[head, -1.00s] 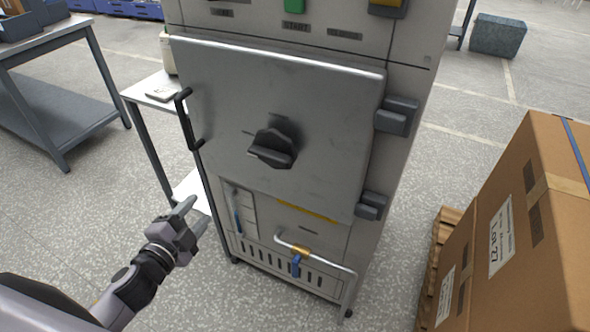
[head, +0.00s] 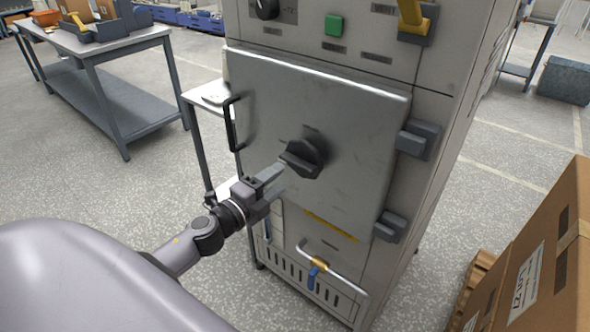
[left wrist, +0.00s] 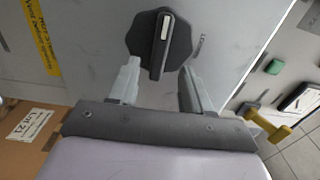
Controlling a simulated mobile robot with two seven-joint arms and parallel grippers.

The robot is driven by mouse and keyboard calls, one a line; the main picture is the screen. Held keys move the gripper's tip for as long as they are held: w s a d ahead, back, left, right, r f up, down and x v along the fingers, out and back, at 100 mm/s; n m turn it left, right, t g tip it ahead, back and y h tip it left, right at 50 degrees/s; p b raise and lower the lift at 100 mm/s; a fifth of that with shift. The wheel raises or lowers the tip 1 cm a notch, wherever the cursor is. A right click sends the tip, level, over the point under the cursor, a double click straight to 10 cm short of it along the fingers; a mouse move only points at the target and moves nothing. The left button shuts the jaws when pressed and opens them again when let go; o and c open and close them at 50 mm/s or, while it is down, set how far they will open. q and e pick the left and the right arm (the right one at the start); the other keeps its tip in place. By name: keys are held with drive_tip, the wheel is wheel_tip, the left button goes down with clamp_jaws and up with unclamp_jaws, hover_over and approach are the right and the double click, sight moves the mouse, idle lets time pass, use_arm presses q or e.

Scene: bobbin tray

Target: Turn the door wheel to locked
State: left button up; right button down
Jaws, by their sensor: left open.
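The door wheel (head: 302,157) is a dark, many-sided knob with a raised grip bar, in the middle of the grey metal door (head: 340,110). In the left wrist view the wheel (left wrist: 160,40) shows a pale line along its bar. My left gripper (head: 277,174) is just left of and below the wheel in the head view. In the left wrist view its two fingers (left wrist: 158,85) are open, with the near end of the bar close to the gap between them. I cannot tell whether they touch it. My right gripper is not in view.
A black door handle (head: 231,123) is at the door's left edge and grey hinges (head: 418,140) are at its right. A pipe with a blue-handled valve (head: 315,272) sits below. Cardboard boxes (head: 545,270) stand at right. A workbench (head: 110,48) stands at back left.

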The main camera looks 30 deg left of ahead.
sight(294, 167)
use_arm(q)
drive_tip(key=shift+w+d, duration=0.15)
drive_tip(key=shift+w, duration=1.3)
drive_tip(key=shift+w+d, duration=0.1)
drive_tip(key=shift+w, duration=1.35)
clamp_jaws()
